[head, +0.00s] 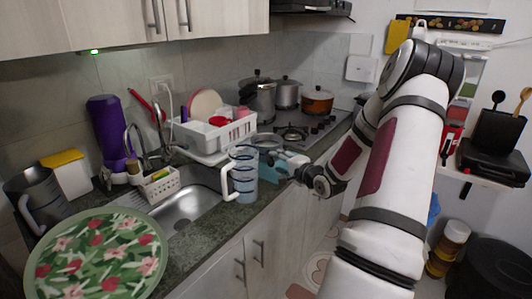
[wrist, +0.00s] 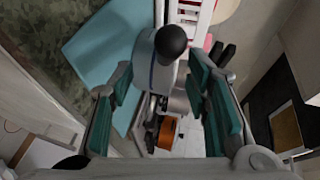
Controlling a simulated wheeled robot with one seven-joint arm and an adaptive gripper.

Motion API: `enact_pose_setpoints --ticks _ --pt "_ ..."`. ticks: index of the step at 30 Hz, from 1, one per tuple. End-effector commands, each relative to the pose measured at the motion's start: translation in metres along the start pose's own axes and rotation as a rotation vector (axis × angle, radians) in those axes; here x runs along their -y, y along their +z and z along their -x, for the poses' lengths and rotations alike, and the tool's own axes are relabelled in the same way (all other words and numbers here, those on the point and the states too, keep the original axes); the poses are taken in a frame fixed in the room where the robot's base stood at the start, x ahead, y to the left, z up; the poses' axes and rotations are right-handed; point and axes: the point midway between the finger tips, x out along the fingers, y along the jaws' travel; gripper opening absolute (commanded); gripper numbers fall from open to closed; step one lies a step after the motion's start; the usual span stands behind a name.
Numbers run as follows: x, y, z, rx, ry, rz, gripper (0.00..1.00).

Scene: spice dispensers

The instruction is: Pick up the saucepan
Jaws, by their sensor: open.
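Several pots stand on the stove: a tall silver pot (head: 260,103), a lidded silver pot (head: 286,94) and an orange pot (head: 317,103). A shallow silver pan or lid (head: 263,140) lies nearer, behind the blue jug; I cannot tell which is the saucepan. The orange pot also shows small in the wrist view (wrist: 167,133). My gripper (head: 287,165) is over the counter, right of the jug and in front of the stove. In the wrist view my gripper (wrist: 162,95) has its teal-padded fingers apart. A white item with a round black top (wrist: 171,42) shows between them.
A clear blue jug (head: 243,172) stands at the counter edge, close left of my gripper. Behind it is a white dish rack (head: 215,134). The sink (head: 190,208) and a floral plate (head: 95,258) are at the left. A light blue surface (wrist: 100,45) lies beside the fingers.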

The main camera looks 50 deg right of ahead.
Motion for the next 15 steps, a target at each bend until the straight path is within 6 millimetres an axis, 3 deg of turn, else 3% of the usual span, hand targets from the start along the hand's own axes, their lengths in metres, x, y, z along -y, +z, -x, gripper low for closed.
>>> enact_pose_setpoints --ticks 5,15 --pt "0.001 0.001 -0.011 0.0 0.001 -0.001 0.44" --pt "0.007 0.004 -0.053 0.0 0.001 -0.001 0.44"
